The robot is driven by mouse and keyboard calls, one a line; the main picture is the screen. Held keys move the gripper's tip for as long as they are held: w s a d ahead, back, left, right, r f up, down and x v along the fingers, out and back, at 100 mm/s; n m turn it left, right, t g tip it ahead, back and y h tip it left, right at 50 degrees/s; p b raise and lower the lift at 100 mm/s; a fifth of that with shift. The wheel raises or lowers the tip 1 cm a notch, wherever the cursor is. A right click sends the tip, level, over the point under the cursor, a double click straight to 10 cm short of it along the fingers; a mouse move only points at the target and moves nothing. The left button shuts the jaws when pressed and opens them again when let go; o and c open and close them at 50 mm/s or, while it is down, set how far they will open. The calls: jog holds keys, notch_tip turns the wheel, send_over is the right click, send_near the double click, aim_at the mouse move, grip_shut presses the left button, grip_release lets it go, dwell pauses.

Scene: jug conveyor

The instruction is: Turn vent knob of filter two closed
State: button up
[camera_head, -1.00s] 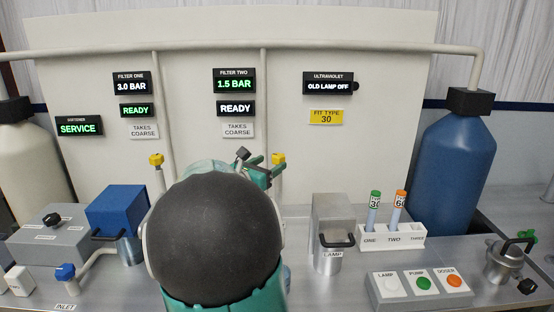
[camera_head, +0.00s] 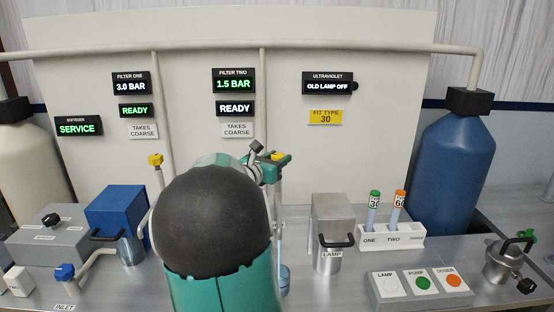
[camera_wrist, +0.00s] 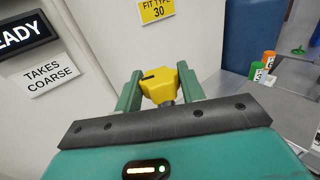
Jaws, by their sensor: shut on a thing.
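The yellow vent knob of filter two (camera_wrist: 158,86) sits between the two green fingers of my gripper (camera_wrist: 160,90) in the wrist view. The gripper is shut on it. A short dark mark shows on the knob's top face. In the head view my gripper (camera_head: 272,162) is below the filter two displays, and only a bit of yellow knob (camera_head: 277,156) shows there. The filter two display (camera_head: 234,84) reads 1.5 BAR in green, and the display below it (camera_head: 235,108) reads READY in white. My arm hides most of the filter two housing.
The filter one vent knob (camera_head: 155,160) stands to the left. A metal lamp housing (camera_head: 333,220) and a white rack (camera_head: 390,236) with two tubes are to the right. The back panel (camera_head: 200,180) rises close behind the gripper.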

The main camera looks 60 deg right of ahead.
jog(key=shift+m+g, duration=0.3)
jog(key=shift+g, duration=0.2)
jog(key=m+g+y, duration=0.1)
jog(key=m+g, duration=0.1)
jog(key=g, duration=0.1)
jog(key=shift+w+g, duration=0.15)
jog(key=shift+g, duration=0.15)
jog(key=m+g+y, duration=0.3)
jog(key=g, duration=0.1)
jog(key=shift+m, duration=0.4)
jog(key=m+g+y, duration=0.3)
jog(key=g+y, duration=0.1)
jog(key=shift+d+m+y, duration=0.1)
jog(key=shift+m+y, duration=0.2)
jog(key=shift+m+g+y, duration=1)
jog(key=shift+m+y, duration=0.5)
jog(key=shift+y, duration=0.6)
jog(key=o, duration=1)
